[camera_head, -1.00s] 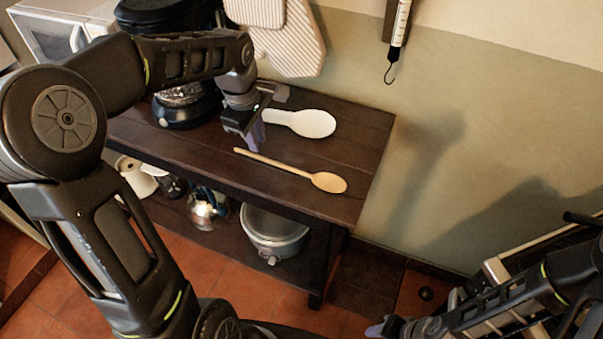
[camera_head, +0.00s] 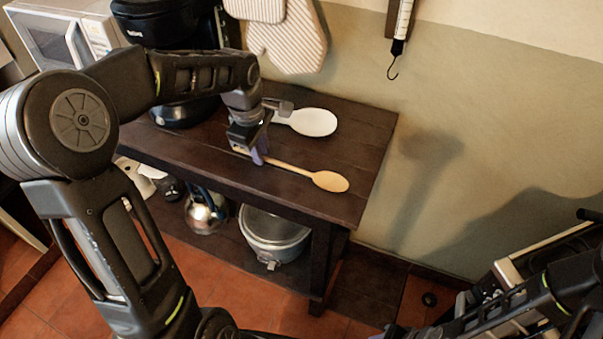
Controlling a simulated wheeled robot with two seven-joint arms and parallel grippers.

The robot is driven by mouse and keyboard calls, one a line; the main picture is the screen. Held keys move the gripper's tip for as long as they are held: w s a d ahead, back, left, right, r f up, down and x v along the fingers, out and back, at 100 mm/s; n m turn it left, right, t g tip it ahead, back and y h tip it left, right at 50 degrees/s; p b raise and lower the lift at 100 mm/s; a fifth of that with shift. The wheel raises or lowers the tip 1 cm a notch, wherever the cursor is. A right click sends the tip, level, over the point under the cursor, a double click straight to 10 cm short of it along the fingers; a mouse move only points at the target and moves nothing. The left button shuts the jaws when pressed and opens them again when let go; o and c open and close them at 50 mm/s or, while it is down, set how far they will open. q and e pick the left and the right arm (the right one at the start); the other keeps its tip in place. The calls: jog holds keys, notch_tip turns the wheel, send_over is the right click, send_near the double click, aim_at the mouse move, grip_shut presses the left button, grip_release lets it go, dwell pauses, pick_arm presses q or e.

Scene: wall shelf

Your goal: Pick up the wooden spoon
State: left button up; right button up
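The wooden spoon (camera_head: 328,181) lies on the dark wooden table (camera_head: 330,211), bowl end to the right and handle running up to the left. My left gripper (camera_head: 257,155) points down at the handle's left part and hides some of it. Its purple-grey fingertips overlap the handle in the picture. I cannot tell whether they touch it or how far apart they are. My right gripper (camera_head: 388,332) shows only partly at the bottom edge, well away from the table, and its fingers are not clear.
A white spoon rest (camera_head: 313,122) lies just behind the wooden spoon, close to my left gripper. A black appliance (camera_head: 180,112) stands to the left. A metal kettle (camera_head: 205,212) and a silver pot (camera_head: 272,236) sit on the lower shelf. The table's right end is clear.

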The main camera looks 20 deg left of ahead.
pick_arm(q)
jog(key=shift+c, duration=0.5)
grip_shut()
